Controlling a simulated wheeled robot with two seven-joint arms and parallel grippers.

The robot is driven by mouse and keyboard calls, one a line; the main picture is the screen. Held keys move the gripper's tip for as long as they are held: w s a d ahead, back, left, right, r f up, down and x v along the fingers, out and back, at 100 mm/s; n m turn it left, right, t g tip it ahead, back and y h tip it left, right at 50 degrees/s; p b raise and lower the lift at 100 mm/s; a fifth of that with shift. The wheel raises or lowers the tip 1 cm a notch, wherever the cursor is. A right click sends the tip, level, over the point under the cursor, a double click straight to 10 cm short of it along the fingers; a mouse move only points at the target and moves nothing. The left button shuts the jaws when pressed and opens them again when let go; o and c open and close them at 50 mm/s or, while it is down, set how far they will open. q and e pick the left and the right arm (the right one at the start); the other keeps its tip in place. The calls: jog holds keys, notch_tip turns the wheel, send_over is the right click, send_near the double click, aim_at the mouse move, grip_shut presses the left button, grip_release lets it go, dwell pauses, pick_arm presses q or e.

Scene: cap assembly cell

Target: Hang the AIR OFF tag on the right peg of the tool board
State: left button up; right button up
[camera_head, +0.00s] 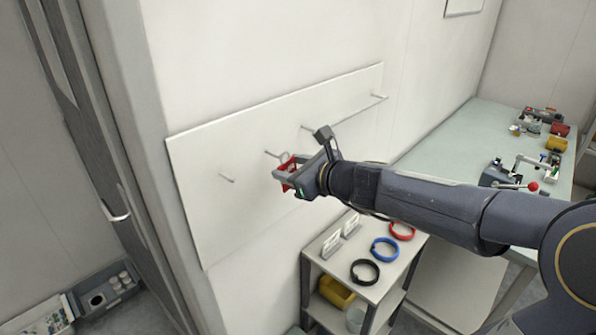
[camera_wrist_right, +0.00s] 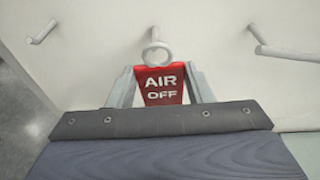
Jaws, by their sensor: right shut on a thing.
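The red AIR OFF tag (camera_wrist_right: 162,85) with a pale ring (camera_wrist_right: 156,54) at its top is upright between the fingers of my right gripper (camera_wrist_right: 163,92), which is shut on it. In the head view the tag (camera_head: 289,165) and right gripper (camera_head: 286,174) are in front of the white tool board (camera_head: 215,215). The ring lines up with the tip of a middle peg (camera_head: 270,153); I cannot tell whether it is around the peg or just in front. Another peg (camera_head: 228,178) is to the left, and another (camera_head: 306,127) is to the right. My left gripper is not in view.
A long thin bar (camera_head: 362,107) extends along the board's right part. Below stands a small cart (camera_head: 332,266) with black (camera_head: 365,271), blue (camera_head: 385,249) and red (camera_head: 402,231) rings. A workbench (camera_head: 450,140) with several items is at the right.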

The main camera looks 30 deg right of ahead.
jog(key=shift+x, duration=1.05)
jog(key=shift+b+x, duration=0.75)
jog(key=shift+x, duration=0.1)
jog(key=shift+a, duration=0.15)
jog(key=o, duration=1)
jog(key=shift+s, duration=0.15)
